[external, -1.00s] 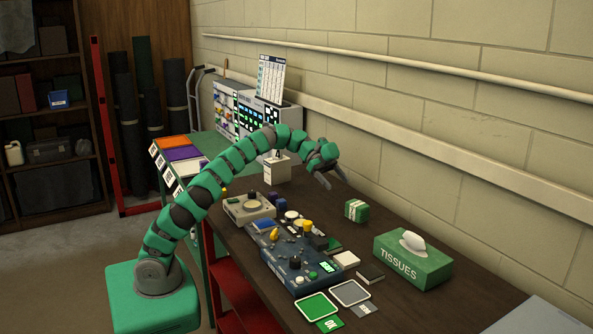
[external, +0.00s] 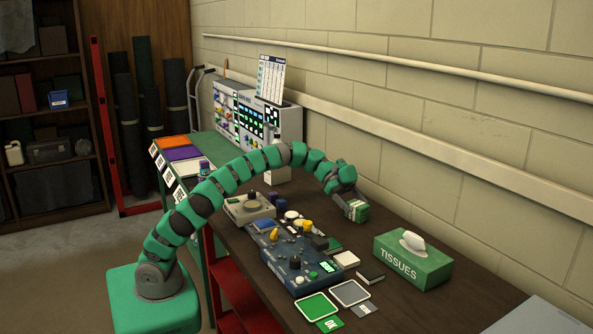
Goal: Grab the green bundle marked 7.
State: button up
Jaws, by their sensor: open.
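The green bundle (external: 359,213) has a pale band and sits on the dark table near the wall. No number is legible on it at this size. My gripper (external: 349,206) is low over the bundle's left and upper side, with its jaws open. The fingers overlap the bundle in the picture and hide part of it. I cannot tell whether they touch it or reach around both sides.
A green tissue box (external: 413,262) stands right of the bundle. A blue control panel (external: 287,262) with knobs lies in front, and a beige device (external: 247,208) is to its left. The wall (external: 480,150) runs close behind. Bare table (external: 450,305) lies at right.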

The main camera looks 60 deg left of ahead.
jog(key=x, duration=0.2)
jog(key=shift+d+f, duration=0.15)
jog(key=shift+d, duration=0.15)
jog(key=c, duration=1.2)
jog(key=shift+w, duration=0.1)
